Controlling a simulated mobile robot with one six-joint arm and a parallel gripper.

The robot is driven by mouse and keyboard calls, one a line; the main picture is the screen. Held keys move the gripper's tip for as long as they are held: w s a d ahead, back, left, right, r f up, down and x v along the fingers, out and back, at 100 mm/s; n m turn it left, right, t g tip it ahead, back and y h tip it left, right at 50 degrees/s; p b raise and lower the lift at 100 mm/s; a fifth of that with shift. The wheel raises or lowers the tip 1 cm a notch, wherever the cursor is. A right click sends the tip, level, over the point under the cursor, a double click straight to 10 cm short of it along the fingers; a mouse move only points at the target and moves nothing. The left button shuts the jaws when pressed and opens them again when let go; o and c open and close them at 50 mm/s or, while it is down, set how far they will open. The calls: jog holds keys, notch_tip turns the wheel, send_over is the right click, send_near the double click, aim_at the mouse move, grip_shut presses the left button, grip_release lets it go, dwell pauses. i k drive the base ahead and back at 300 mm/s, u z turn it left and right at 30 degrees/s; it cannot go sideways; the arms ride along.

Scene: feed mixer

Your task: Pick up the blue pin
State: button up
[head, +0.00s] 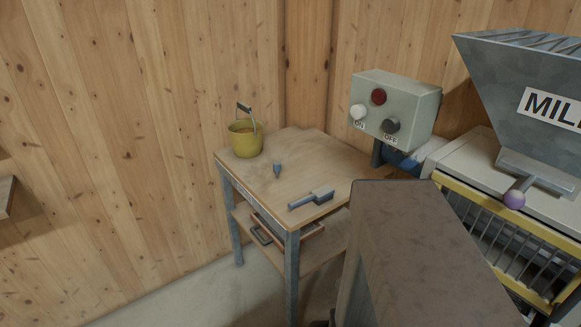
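A small blue-grey pointed piece (277,169), which looks like the blue pin, is on the wooden top of the work table (250,180). It lies near the middle of the table, just in front of the yellow-green bucket (245,140). It seems to stand or lean with its narrow end down, but it is too small to be sure. A flat blue-grey tool with a handle (312,199) lies near the table's front right edge. My gripper is not in view.
A control box (400,105) with red, white and dark buttons stands behind the table's right side. The mill (530,100), with its hopper and yellow-framed grille, is at the right. A large brown block (415,250) covers the foreground. Wooden walls close the back.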

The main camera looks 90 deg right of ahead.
aim_at(277, 165)
jog(key=z, duration=0.8)
jog(key=i, duration=0.55)
jog(key=u, duration=0.05)
jog(key=k, duration=0.6)
jog(key=u, duration=0.05)
